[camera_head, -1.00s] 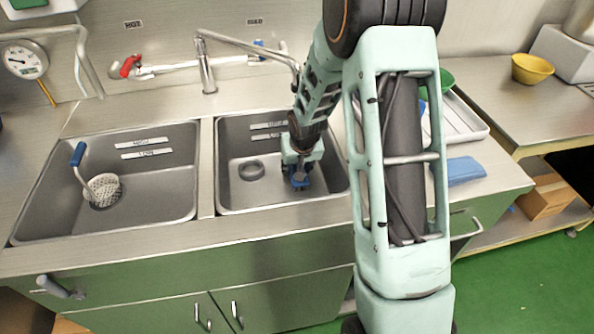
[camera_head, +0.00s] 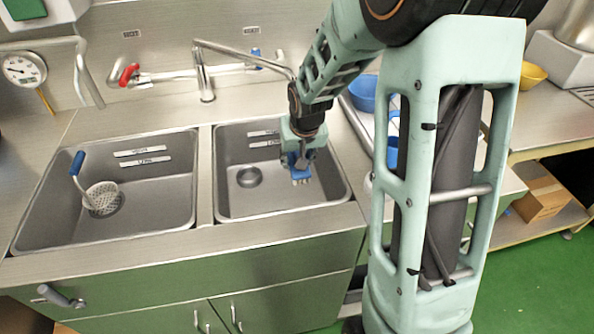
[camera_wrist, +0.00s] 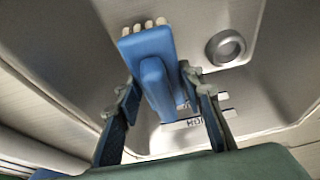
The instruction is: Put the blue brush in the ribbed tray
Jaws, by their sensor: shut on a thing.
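My gripper (camera_head: 301,158) is shut on the blue brush (camera_head: 301,171) over the right sink basin. In the wrist view, the brush (camera_wrist: 153,80) has a blue block handle between the two fingers of my gripper (camera_wrist: 160,95), and pale bristle tufts at its far end. The bristles point down in the head view. What seems to be the ribbed tray (camera_head: 356,121), pale and low, stands on the counter right of the basin. Most of it is hidden behind my arm.
The right basin (camera_head: 235,205) has a drain ring (camera_wrist: 226,47). The left basin (camera_head: 140,215) holds a strainer (camera_head: 101,197) with a blue handle. A faucet (camera_head: 205,75) stands behind. A yellow bowl (camera_head: 533,76) is far right.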

